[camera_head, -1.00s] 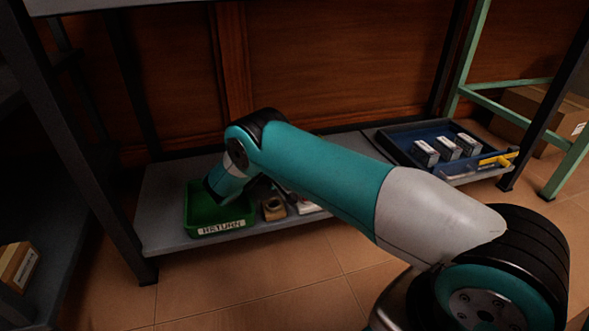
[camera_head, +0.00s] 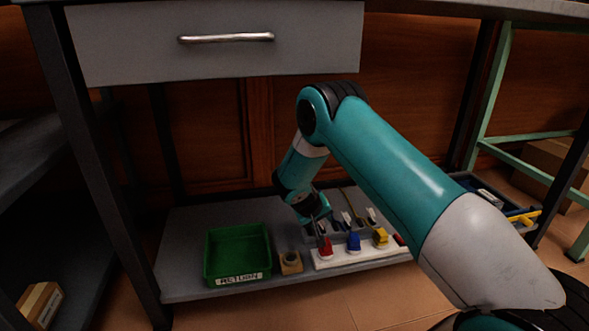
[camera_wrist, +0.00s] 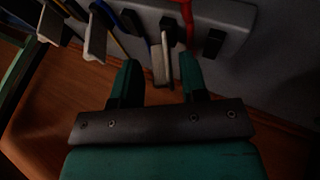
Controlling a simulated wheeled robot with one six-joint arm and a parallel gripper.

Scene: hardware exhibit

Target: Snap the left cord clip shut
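A white strip (camera_head: 360,257) lies on the low shelf with a red (camera_head: 325,250), a blue (camera_head: 354,243) and a yellow (camera_head: 381,238) plug along it. Cord clips with pale upright levers (camera_head: 346,218) stand just behind. My gripper (camera_head: 316,215) hangs over the left end of this row, pointing down, and partly hides the left clip. In the wrist view my gripper (camera_wrist: 158,62) is open, a finger on each side of one pale lever (camera_wrist: 162,62), apart from both. Two more pale levers (camera_wrist: 96,40) show to the left; a red cord (camera_wrist: 187,18) is near the right finger.
A green RETURN bin (camera_head: 238,258) and a small tan block (camera_head: 291,262) stand left of the strip. A drawer (camera_head: 220,45) overhangs the shelf. A blue tray (camera_head: 487,192) lies at right, partly behind my arm. Shelf legs flank the space.

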